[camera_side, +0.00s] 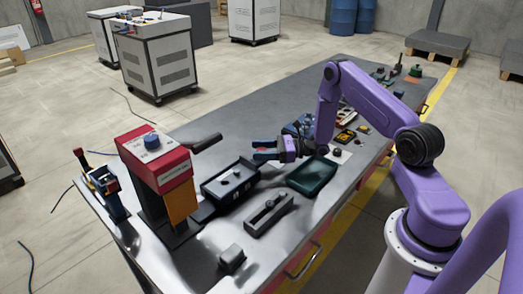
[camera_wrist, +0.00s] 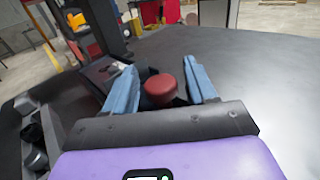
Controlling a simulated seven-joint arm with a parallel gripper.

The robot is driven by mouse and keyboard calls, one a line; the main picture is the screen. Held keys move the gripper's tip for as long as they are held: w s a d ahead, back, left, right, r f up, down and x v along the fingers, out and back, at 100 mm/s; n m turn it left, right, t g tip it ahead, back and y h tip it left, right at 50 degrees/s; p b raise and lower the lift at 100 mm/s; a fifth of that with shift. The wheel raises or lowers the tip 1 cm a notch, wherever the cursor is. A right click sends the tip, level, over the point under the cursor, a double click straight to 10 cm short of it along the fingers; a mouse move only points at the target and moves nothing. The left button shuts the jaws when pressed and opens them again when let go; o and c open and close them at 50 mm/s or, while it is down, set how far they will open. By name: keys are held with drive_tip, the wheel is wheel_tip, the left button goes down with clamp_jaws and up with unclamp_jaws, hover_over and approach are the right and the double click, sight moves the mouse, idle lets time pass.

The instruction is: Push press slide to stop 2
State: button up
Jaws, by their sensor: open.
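The press (camera_side: 160,165) with a red head, blue knob and orange front panel stands at the left end of the table. The black press slide (camera_side: 230,187) extends from its base and carries a small light part. In the wrist view the slide (camera_wrist: 100,72) lies ahead and left. My gripper (camera_side: 264,150) is open, pointing left near the slide's right end. In the wrist view a round red knob (camera_wrist: 160,88) shows between the blue fingers of my gripper (camera_wrist: 160,70), with gaps on both sides. Its contact is unclear, and the stop marks cannot be made out.
A dark green tray (camera_side: 312,176) lies right of the slide. Several small items (camera_side: 346,136) stand behind my gripper.

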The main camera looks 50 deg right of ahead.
clamp_jaws()
drive_tip(key=a, duration=2.2)
drive_tip(key=shift+a+r, duration=0.15)
drive_tip(key=shift+a, duration=0.25)
unclamp_jaws()
drive_tip(key=shift+d, duration=0.1)
drive_tip(key=shift+s+d, duration=0.15)
drive_tip(key=shift+d, duration=0.1)
drive_tip(key=v, duration=0.7)
